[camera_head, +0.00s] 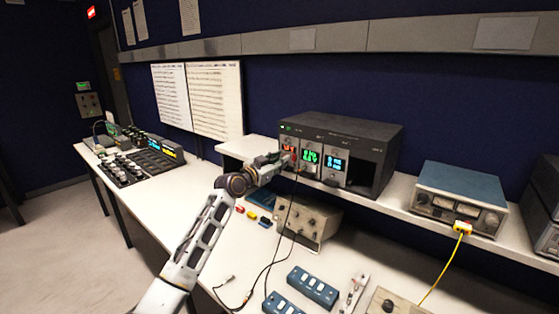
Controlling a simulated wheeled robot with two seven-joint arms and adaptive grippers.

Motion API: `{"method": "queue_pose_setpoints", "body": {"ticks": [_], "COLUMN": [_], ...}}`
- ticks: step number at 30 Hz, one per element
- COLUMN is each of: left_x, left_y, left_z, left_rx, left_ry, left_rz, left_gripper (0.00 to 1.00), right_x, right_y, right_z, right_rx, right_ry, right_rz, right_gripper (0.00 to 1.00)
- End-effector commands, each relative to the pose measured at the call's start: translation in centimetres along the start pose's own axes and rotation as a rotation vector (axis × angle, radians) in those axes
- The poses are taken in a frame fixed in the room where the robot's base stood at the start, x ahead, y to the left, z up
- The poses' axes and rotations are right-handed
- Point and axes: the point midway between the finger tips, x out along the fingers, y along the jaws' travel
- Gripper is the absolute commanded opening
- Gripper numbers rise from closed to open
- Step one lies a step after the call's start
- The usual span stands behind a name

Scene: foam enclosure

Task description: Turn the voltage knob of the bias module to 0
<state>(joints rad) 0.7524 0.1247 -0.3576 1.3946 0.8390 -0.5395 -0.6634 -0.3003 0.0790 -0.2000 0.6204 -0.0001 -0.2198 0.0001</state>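A dark module rack (342,127) stands on the raised shelf. It holds side by side a module with a red display (288,149), one with a green display (311,157) and one with a blue display (333,163). The labels are too small to read, so I cannot tell which is the bias module. My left gripper (286,160) is at the front of the red-display module and covers its lower part, knob area included. Whether it touches a knob, and whether its fingers are open or shut, is too small to tell. My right gripper is out of view.
A blue-topped instrument (462,194) with a yellow cable (446,268) stands to the right on the shelf. Below are a beige box (308,220), dark cables (270,265) and blue blocks (313,286). The shelf (396,197) is bare between rack and instrument.

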Motion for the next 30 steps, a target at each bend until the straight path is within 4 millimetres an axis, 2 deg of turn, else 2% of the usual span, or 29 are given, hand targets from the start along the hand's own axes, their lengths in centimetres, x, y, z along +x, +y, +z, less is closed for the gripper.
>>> {"method": "queue_pose_setpoints", "body": {"ticks": [14, 20, 30], "left_x": [0.59, 0.58, 0.58], "left_y": [0.03, 0.02, 0.01], "left_z": [-0.04, -0.04, -0.03], "left_rx": [0.000, 0.000, -0.032], "left_ry": [0.001, 0.001, -0.001], "left_rz": [0.000, 0.000, 0.000], "left_gripper": [0.24, 0.01, 0.00], "right_x": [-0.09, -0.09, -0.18], "right_y": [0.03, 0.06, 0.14], "right_z": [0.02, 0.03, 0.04], "right_rx": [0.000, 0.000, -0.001], "right_ry": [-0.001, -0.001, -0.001], "right_rz": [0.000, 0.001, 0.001], "right_gripper": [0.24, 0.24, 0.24]}}
